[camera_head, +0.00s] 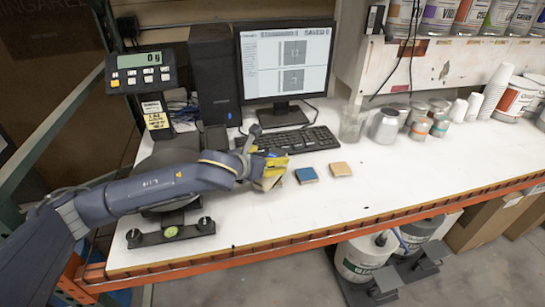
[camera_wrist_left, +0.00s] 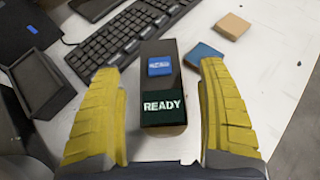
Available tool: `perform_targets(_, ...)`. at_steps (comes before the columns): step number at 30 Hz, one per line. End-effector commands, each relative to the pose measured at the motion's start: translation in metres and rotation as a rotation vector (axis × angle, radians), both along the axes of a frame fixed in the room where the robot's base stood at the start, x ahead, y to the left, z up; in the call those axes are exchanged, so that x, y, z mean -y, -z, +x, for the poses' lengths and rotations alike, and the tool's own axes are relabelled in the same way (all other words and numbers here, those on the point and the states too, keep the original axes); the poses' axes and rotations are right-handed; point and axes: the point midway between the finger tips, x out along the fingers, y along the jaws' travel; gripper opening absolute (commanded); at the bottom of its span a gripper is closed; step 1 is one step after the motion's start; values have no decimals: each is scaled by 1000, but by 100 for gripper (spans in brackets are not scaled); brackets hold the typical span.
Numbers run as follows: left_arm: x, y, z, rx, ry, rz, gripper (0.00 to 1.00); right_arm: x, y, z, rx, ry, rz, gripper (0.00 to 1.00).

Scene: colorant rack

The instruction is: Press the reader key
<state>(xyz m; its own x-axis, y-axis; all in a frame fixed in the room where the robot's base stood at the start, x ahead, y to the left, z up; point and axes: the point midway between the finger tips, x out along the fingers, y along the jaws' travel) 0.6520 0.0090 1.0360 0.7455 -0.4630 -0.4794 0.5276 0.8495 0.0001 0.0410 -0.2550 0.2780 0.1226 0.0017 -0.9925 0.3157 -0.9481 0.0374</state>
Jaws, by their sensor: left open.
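The reader is a dark box (camera_wrist_left: 158,48) in the middle of the left wrist view. It has a blue key (camera_wrist_left: 159,66) with white marking and, nearer me, a dark screen (camera_wrist_left: 163,107) that reads READY. My left gripper (camera_wrist_left: 159,72) is open and empty, its yellow fingers on either side of the reader. Whether the fingers touch anything I cannot tell. In the head view, my left gripper (camera_head: 273,168) is low over the table beside the keyboard and mostly hides the reader. My right gripper is not in view.
A blue tile (camera_head: 306,175) and a tan tile (camera_head: 340,169) lie right of the gripper. The keyboard (camera_head: 290,141) and monitor (camera_head: 285,65) stand behind. Jars (camera_head: 385,127) and cups stand at back right. A scale display (camera_head: 140,72) reads 0 g. The front right table is clear.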

Motion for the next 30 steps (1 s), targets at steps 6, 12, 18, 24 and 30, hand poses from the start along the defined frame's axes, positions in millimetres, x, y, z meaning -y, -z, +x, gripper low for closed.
perform_targets(6, 0, 0, 0, 0, 0, 0, 75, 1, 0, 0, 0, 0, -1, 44)
perform_targets(12, 0, 0, 0, 0, 0, 0, 75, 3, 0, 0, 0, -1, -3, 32)
perform_targets(18, 0, 0, 0, 0, 0, 0, 75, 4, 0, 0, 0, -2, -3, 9)
perform_targets(24, 0, 0, 0, 0, 0, 0, 75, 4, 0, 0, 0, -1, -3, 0)
perform_targets(30, 0, 0, 0, 0, 0, 0, 75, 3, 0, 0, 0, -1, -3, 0)
